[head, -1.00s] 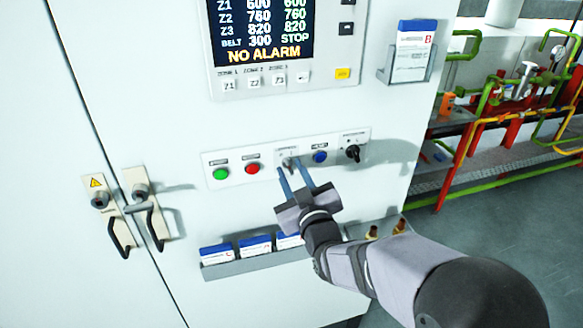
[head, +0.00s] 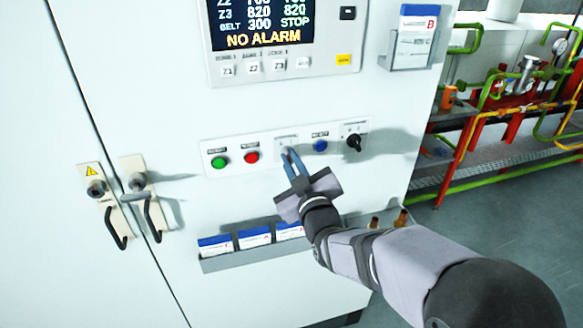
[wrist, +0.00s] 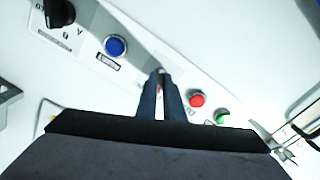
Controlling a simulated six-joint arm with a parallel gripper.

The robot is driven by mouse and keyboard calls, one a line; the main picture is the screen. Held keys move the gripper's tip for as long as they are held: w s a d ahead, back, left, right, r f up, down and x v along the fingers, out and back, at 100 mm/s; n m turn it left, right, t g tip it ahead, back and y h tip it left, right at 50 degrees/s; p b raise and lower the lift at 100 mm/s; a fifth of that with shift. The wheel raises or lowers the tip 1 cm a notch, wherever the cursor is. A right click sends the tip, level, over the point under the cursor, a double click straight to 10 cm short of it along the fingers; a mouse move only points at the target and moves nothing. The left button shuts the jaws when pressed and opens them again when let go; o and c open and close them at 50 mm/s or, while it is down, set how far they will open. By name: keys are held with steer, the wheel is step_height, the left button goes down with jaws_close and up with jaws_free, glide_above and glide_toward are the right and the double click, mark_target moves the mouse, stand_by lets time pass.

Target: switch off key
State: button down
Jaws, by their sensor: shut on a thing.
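The key switch (wrist: 160,71) sits in the middle of the white control strip (head: 222,146) on the cabinet front, between the red and blue buttons. My gripper (head: 289,155) is at the key switch, its two blue-grey fingers close together and shut on the key. The fingers hide most of the key in both views, so its exact angle is hard to tell. In the wrist view my gripper (wrist: 163,80) points at the switch with its fingertips around the key.
A green button (head: 220,162) and red button (head: 251,157) are left of the key, a blue button (head: 320,146) and black rotary selector (head: 354,142) right. Above is a display (head: 262,22) reading NO ALARM. A document rack (head: 245,259) lies below; door handles (head: 118,225) are at left.

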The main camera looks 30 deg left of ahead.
steer(key=shift+n+b, duration=0.3)
steer(key=shift+n, duration=0.1)
steer(key=c, duration=1.9)
jaws_free()
steer(key=shift+o, duration=0.2)
steer(key=shift+b+v, duration=0.5)
steer(key=shift+v, duration=0.35)
steer(key=shift+b+v, duration=1.2)
steer(key=shift+v, duration=1.6)
